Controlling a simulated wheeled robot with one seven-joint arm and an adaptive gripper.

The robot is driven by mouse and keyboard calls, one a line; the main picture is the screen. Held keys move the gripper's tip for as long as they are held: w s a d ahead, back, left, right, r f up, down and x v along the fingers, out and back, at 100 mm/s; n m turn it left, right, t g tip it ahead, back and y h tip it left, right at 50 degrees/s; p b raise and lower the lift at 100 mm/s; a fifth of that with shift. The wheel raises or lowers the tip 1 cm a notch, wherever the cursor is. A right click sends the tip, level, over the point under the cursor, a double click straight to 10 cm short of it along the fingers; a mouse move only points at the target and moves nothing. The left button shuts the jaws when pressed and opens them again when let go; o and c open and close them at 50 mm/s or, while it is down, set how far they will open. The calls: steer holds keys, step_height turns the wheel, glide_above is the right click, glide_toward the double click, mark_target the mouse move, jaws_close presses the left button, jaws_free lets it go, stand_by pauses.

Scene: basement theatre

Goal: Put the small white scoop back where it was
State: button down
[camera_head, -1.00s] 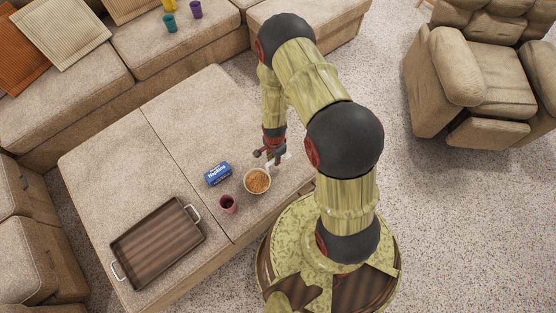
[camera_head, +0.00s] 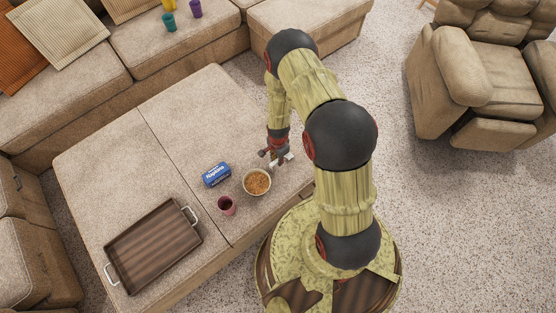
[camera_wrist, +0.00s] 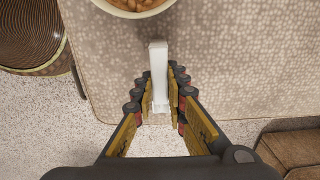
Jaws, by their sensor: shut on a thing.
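The small white scoop (camera_wrist: 158,62) is held between the fingers of my gripper (camera_wrist: 159,88) in the wrist view. Its long pale body points up the picture, towards a bowl of brown pieces (camera_wrist: 135,10), and is apart from it there. In the head view my gripper (camera_head: 274,156) is shut on the scoop (camera_head: 284,159), just above and right of the bowl (camera_head: 257,193). The scoop is small there and partly hidden by my gripper. I cannot tell its exact height over the beige ottoman (camera_head: 120,170).
A blue napkins box (camera_head: 216,174) and a dark red cup (camera_head: 227,205) stand left of the bowl. A brown wooden tray (camera_head: 153,246) lies at the lower left. The ottoman above the box is clear. Cups (camera_head: 169,22) stand on the sofa.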

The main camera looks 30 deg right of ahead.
steer(key=shift+f, duration=0.15)
steer(key=c, duration=1.8)
jaws_free()
steer(key=shift+c, duration=0.2)
steer(key=shift+o, duration=0.2)
